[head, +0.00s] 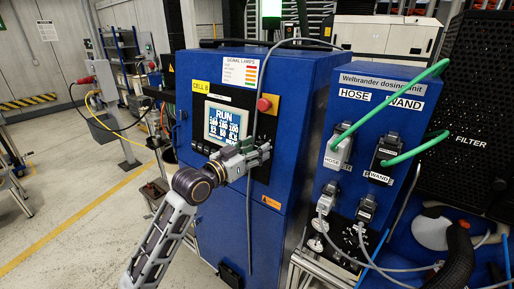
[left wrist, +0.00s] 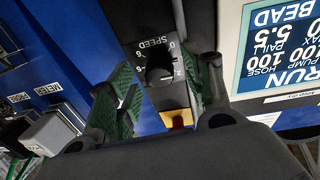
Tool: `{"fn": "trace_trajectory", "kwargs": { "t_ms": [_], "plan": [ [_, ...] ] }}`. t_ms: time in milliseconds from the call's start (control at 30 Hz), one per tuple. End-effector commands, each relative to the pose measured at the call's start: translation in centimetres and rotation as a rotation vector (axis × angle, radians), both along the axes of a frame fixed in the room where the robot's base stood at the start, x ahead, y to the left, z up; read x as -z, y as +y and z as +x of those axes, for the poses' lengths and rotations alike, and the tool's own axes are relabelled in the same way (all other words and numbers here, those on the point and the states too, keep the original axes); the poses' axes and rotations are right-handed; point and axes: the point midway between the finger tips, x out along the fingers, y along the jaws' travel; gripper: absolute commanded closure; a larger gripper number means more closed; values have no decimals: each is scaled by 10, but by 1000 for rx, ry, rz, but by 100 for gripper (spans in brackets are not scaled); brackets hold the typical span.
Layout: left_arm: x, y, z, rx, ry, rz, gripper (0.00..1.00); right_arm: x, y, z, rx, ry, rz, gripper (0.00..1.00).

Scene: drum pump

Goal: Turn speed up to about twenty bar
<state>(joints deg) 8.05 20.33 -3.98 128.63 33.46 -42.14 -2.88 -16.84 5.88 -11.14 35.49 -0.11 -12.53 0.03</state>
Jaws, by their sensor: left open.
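The black SPEED knob (left wrist: 160,72) sits on a dark panel with a number scale in the left wrist view, which shows the panel upside down. My left gripper (head: 266,154) is at the front of the blue cabinet, just right of and below the screen. In the left wrist view its green-padded fingers (left wrist: 166,80) stand apart, one on each side of the knob, with visible gaps. The gripper hides the knob in the head view. The screen (head: 225,122) reads RUN with rows of numbers; it also shows in the left wrist view (left wrist: 285,45). My right gripper is out of view.
A red push button (head: 264,104) sits above the gripper. A grey cable hangs down the cabinet front near it. To the right stands the Weibrander dosing unit (head: 382,79) with HOSE and WAND connectors, green hoses and small gauges (head: 315,244). Open floor lies left.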

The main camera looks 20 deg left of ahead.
Motion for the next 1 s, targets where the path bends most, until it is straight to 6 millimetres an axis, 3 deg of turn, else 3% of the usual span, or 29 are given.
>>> {"fn": "trace_trajectory", "kwargs": {
  "t_ms": [533,900,1000],
  "plan": [
    [0,-5,10,0,0,1,49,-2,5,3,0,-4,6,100],
    [0,-5,10,1,0,1,96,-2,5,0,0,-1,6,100],
    [0,-5,10,1,0,2,96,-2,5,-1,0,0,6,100]
  ]
}}
